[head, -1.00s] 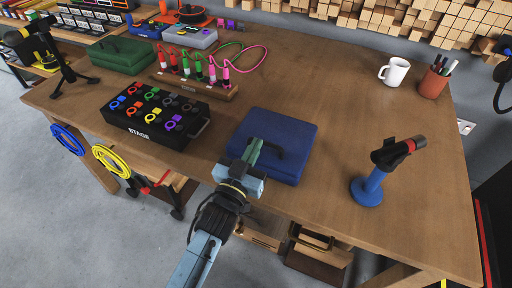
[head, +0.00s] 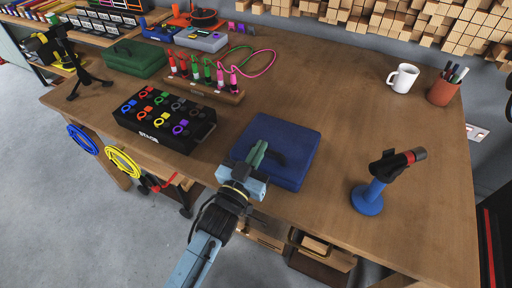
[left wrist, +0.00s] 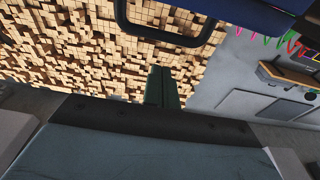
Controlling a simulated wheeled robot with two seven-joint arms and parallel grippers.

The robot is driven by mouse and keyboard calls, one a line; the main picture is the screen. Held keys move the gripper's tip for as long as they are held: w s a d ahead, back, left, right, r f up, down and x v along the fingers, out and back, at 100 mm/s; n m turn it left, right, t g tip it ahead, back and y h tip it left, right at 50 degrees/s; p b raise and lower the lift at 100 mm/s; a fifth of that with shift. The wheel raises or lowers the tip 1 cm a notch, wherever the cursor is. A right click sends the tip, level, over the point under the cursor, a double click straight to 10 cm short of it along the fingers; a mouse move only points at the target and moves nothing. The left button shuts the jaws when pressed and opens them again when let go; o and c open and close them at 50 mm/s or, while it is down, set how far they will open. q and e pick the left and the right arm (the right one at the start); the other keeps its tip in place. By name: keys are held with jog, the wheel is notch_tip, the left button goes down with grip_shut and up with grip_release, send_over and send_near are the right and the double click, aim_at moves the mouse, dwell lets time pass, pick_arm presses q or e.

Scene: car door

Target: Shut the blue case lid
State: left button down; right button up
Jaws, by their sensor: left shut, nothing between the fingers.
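The blue case (head: 293,146) lies on the wooden table in the middle of the head view, with its lid down flat as far as I can see. Its dark handle (head: 276,154) is partly behind my gripper. My left gripper (head: 259,153) is shut and empty, with its green fingertips over the near left part of the case. In the left wrist view the shut fingers (left wrist: 162,88) point toward the dark handle loop (left wrist: 170,28), and a blue edge of the case (left wrist: 245,14) shows at the top. I cannot tell whether the fingers touch the lid. My right gripper is not seen.
A black stage box (head: 165,120) stands left of the case. A blue stand with a microphone (head: 370,196) is to the right. A white mug (head: 403,78) and a pen cup (head: 443,91) stand at the far right. The table behind the case is clear.

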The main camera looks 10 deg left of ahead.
pick_arm(q)
jog(key=s+a+f, duration=0.3)
jog(key=s+f, duration=0.1)
jog(key=s, duration=0.4)
jog(key=shift+s+a, duration=0.2)
jog(key=shift+a, duration=0.15)
